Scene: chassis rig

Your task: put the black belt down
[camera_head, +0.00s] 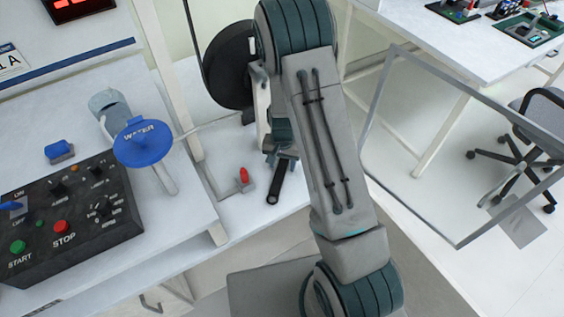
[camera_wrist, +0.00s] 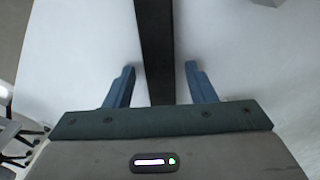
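The black belt shows in the head view (camera_head: 276,187) as a short dark strip on the white bench top, just below my gripper (camera_head: 281,157). In the wrist view the belt (camera_wrist: 154,30) runs as a straight dark band from the top edge down between the two blue fingers of my gripper (camera_wrist: 159,68). The fingers are apart, with a white gap on each side of the belt, and touch neither side of it. My gripper is open. The belt's near end is hidden behind the gripper body.
A red-topped switch (camera_head: 244,176) stands left of the belt. A black wheel (camera_head: 231,65) is behind. A blue WATER valve handle (camera_head: 143,142) and a START/STOP panel (camera_head: 75,213) are at left. A grey framed panel (camera_head: 416,215) stands right of my arm.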

